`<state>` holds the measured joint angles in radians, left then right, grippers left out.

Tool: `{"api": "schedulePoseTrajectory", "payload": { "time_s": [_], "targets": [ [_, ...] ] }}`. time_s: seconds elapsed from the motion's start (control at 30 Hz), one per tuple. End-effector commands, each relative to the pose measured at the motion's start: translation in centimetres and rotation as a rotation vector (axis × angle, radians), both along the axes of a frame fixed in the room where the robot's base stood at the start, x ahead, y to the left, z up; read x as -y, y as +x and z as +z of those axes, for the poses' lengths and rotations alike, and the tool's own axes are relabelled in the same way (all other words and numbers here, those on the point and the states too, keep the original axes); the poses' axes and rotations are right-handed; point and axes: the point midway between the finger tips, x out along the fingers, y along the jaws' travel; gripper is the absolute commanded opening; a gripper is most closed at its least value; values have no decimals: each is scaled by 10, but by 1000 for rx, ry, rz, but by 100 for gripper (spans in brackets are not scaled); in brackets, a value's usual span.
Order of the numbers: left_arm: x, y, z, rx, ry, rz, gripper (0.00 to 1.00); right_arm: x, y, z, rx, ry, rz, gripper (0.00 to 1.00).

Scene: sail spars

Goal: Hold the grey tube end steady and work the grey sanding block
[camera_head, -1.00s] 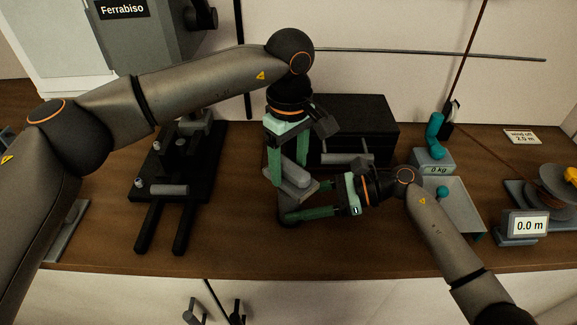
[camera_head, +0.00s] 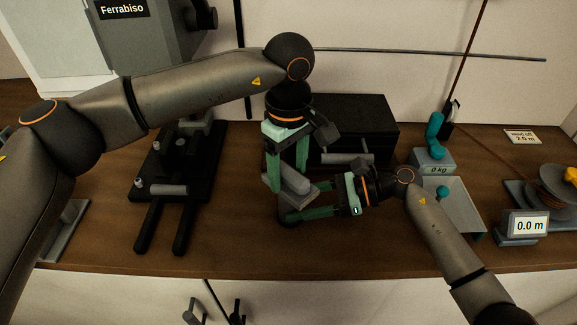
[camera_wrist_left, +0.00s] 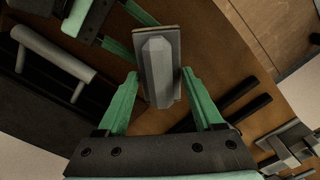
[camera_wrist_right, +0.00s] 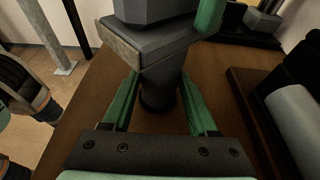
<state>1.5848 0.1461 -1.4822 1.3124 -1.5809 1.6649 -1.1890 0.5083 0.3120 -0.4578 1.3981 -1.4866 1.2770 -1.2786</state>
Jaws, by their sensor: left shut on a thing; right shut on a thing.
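My left gripper (camera_head: 288,172) is shut on the grey sanding block (camera_head: 295,187), a plate with a raised grip; the left wrist view shows the block (camera_wrist_left: 157,70) between the fingertips. The right wrist view shows the dark grey tube end (camera_wrist_right: 161,90) upright on the bench with the block's plate (camera_wrist_right: 150,42) over its top. I cannot tell whether they touch. My right gripper (camera_head: 297,203) is shut on the tube end below the block, a finger on each side. In the head view the grippers and block hide most of the tube.
A black fixture (camera_head: 205,175) with two prongs is to the left.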

Motion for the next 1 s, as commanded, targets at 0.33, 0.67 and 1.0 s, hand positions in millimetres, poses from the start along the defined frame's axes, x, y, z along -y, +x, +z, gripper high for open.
{"api": "schedulePoseTrajectory", "payload": {
  "time_s": [0.33,0.67,1.0],
  "targets": [
    [1,17,-1,1,0,1,24,0,0,1,1,1,0,0],
    [0,21,-2,4,1,1,24,0,0,1,1,1,3,0],
    [0,3,0,1,1,-1,24,0,0,1,1,1,1,0]
  ]
}}
